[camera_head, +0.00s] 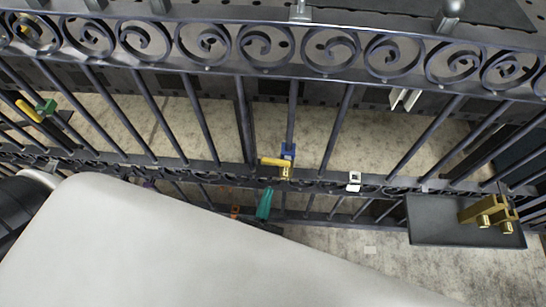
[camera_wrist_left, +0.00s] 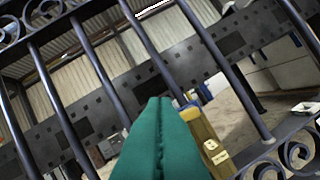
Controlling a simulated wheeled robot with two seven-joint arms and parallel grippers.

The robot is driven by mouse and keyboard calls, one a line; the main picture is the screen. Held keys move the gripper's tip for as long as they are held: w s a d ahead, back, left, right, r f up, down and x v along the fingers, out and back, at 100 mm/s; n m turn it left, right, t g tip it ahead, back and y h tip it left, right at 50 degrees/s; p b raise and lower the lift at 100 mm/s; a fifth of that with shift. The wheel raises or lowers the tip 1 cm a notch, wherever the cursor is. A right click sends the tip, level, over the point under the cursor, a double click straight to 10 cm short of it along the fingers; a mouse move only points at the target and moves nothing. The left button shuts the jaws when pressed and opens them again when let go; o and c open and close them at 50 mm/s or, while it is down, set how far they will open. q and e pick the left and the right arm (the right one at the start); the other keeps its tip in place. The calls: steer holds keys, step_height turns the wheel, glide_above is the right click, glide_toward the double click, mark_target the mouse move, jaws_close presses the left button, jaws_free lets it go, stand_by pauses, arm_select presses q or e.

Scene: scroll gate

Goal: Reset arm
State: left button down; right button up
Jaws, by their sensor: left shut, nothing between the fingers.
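The dark metal scroll gate (camera_head: 206,82) spans the head view, with a row of spiral scrolls along its top rail and upright bars below. Its bars also show in the wrist view (camera_wrist_left: 91,58). My left gripper (camera_head: 264,204) shows as teal fingers below the gate's middle rail. In the left wrist view the teal fingers (camera_wrist_left: 161,108) lie together, shut and empty. A yellow latch piece (camera_head: 272,161) with a blue block (camera_head: 288,150) sits on a bar just above the gripper, apart from it. In the wrist view a yellow block (camera_wrist_left: 202,128) is right of the fingers. My right gripper is not seen.
My white arm link covers much of the lower left. A dark shelf (camera_head: 440,232) with brass parts (camera_head: 492,214) is at the right. A small white fitting (camera_head: 354,182) sits on the middle rail. A yellow and green piece (camera_head: 42,107) is at the far left.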

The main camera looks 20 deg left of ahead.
arm_select(q)
steer(key=shift+s+f, duration=0.1)
steer(key=s+f+m+g+h+p, duration=0.15)
steer(key=f+g, duration=0.35)
steer(key=f, duration=0.5)
steer(key=s+f+n+g+h+p, duration=0.1)
steer(key=s+f+g+h, duration=0.25)
steer(key=f, duration=0.75)
steer(key=s+a+f+n+g+y+p, duration=0.1)
steer(key=s+a+f+g, duration=0.4)
steer(key=s, duration=0.4)
steer(key=s+a+f+n+g+y, duration=0.1)
steer(key=s+a+f+n+g, duration=0.1)
steer(key=s+a+f+g, duration=0.4)
steer(key=s+f, duration=0.1)
steer(key=s, duration=0.2)
steer(key=shift+s+a+f+g+y+p, duration=0.25)
steer(key=shift+g+y+p, duration=0.1)
steer(key=shift+y+p, duration=0.05)
